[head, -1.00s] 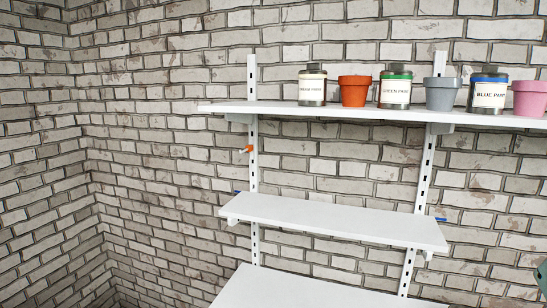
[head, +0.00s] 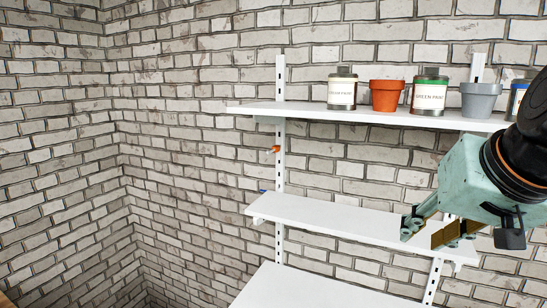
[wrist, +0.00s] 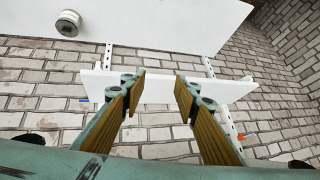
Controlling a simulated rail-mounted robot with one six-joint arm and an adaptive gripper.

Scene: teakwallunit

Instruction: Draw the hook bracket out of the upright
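The hook bracket appears as a small orange-tipped piece (head: 274,149) on the left white upright (head: 281,165), between the top and middle shelves. In the wrist view, which looks upside down, an orange piece (wrist: 241,137) shows beside the upright at the right. Its attachment to the upright is too small to make out. My gripper (head: 430,228) is in front of the right end of the middle shelf, well to the right of the hook bracket. Its fingers (wrist: 158,88) are apart with nothing between them.
The top shelf (head: 300,112) holds paint cans and flower pots. The middle shelf (head: 330,217) and lower shelf (head: 310,290) lie below. A can (wrist: 68,23) shows in the wrist view. A blue piece (head: 263,191) sits by the middle shelf's left end. The space left of the upright is clear.

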